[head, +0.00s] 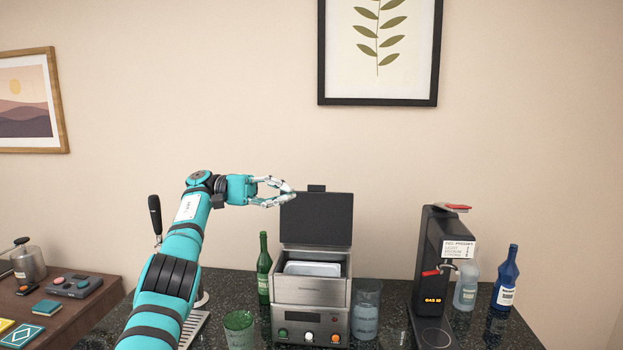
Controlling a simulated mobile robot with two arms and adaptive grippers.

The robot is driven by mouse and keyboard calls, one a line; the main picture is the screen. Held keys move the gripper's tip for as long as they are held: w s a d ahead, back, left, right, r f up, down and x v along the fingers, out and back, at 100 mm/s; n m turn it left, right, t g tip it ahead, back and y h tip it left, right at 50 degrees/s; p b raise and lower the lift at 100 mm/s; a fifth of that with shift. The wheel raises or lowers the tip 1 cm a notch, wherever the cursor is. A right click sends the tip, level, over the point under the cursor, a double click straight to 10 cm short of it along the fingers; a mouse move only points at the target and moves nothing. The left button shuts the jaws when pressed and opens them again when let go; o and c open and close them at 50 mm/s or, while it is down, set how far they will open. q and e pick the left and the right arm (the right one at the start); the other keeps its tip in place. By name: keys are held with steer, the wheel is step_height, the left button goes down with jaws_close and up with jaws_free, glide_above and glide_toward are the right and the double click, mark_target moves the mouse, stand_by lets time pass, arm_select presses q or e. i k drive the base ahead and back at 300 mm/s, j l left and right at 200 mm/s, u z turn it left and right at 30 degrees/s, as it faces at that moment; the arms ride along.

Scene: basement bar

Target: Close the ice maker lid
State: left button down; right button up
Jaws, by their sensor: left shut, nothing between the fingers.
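The ice maker (311,296) is a steel box with knobs on its front, standing on the dark counter. Its dark lid (317,219) stands raised, close to upright, at the back of the machine, with a small tab on its top edge. A pale tray-like piece (312,269) shows inside the open top. My left gripper (290,192) is shut and empty, with its fingertips at the upper left corner of the lid. I cannot tell whether they touch it. My right gripper is not in view.
A green bottle (263,268) and a green glass (239,328) stand left of the ice maker. A clear glass (366,311) stands close on its right. A black dispenser (436,270) and a blue bottle (506,279) are further right. The wall is behind.

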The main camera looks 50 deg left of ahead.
mark_target(315, 216)
steer(key=i+j, duration=0.25)
steer(key=j, duration=0.15)
steer(key=i+j, duration=0.25)
steer(key=j, duration=0.2)
steer(key=i+j, duration=0.25)
steer(key=j, duration=0.15)
steer(key=i+j, duration=0.25)
steer(key=j, duration=0.2)
